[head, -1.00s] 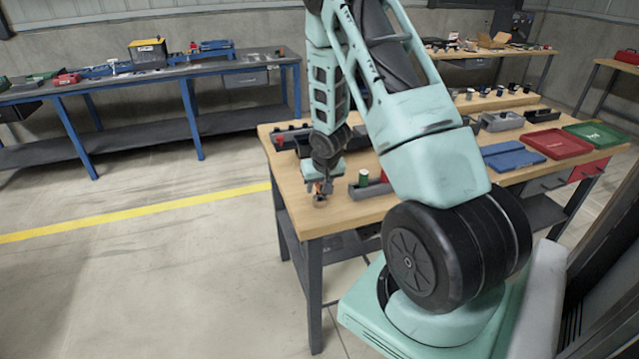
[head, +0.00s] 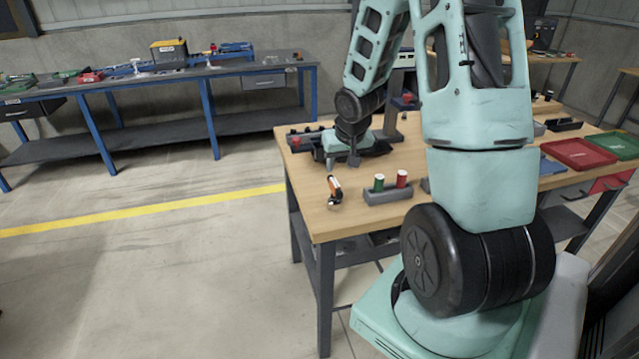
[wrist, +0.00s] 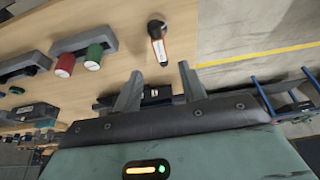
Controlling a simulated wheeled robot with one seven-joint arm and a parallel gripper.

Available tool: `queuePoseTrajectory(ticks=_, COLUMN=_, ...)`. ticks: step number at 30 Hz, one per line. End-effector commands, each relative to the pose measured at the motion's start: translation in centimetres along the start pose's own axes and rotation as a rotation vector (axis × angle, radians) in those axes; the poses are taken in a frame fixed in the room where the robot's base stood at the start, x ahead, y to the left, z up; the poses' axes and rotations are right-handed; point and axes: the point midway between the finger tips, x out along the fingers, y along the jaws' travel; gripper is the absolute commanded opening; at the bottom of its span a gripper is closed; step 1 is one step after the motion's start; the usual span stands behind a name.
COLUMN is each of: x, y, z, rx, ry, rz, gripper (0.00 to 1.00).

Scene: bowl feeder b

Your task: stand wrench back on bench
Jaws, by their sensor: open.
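The wrench (head: 335,190), dark with an orange and white part, is on the wooden bench (head: 300,205) near its left front corner. It also shows in the wrist view (wrist: 158,45), ahead of my fingers. It seems to stand on its end, but I cannot tell how straight. My gripper (head: 342,162) is behind the wrench, over the bench. In the wrist view my gripper (wrist: 160,80) has its two fingers wide apart, and the wrench is clear of both.
A grey holder (head: 392,194) with a green and a red cylinder stands right of the wrench. A dark rack (head: 312,140) lies behind my gripper. Red (head: 578,153) and green (head: 615,145) trays are at the right. Bare wood surrounds the wrench.

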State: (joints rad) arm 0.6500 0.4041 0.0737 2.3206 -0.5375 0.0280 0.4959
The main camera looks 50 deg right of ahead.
Motion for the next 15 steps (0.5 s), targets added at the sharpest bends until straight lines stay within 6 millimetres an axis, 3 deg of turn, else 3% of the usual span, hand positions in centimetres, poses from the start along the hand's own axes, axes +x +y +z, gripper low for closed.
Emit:
queuePoseTrajectory(ticks=4, x=-0.3, y=-0.7, z=0.1, rx=-0.014, ry=-0.002, rz=-0.004, gripper=0.42)
queuePoseTrajectory(ticks=7, x=-1.4, y=-3.9, z=0.6, rx=-0.078, ry=-0.016, rz=-0.024, gripper=0.42)
queuePoseTrajectory(ticks=11, x=-4.5, y=-11.6, z=3.3, rx=-0.250, ry=-0.057, rz=-0.075, gripper=0.42)
queuePoseTrajectory(ticks=15, x=-9.3, y=-19.8, z=9.6, rx=-0.490, ry=-0.126, rz=-0.141, gripper=0.42)
